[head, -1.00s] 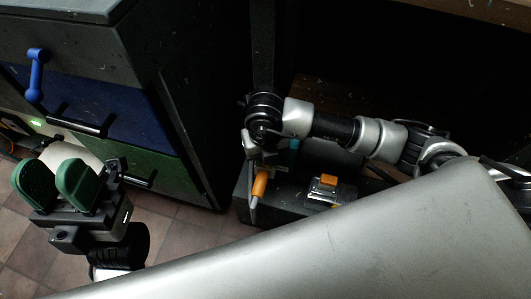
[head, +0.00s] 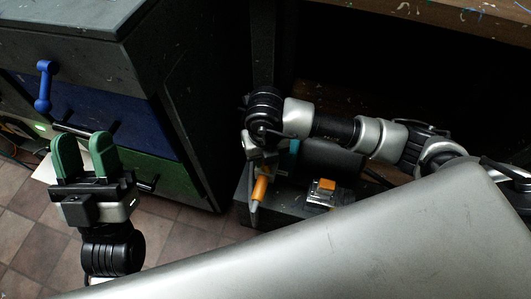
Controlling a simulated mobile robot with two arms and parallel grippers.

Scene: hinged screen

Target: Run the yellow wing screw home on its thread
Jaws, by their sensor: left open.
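I cannot make out a yellow wing screw for certain in the head view. My left gripper (head: 84,157) is at the left, its two green finger pads pointing up with an empty gap between them. It is in front of the drawer cabinet. My right arm comes in from the right, and its gripper (head: 262,148) points down over a dark box (head: 290,205). Its fingertips are small and dark, so I cannot tell whether they hold anything. An orange-handled piece (head: 259,189) is just below it, and a metal block with an orange top (head: 326,186) sits on the box.
The dark cabinet (head: 185,110) has a blue drawer (head: 105,108) and a green drawer (head: 160,176) with black bar handles. A blue crank-like handle (head: 44,88) is on its upper front. A wooden bench edge (head: 430,15) crosses the top right. Tiled floor (head: 180,235) is clear.

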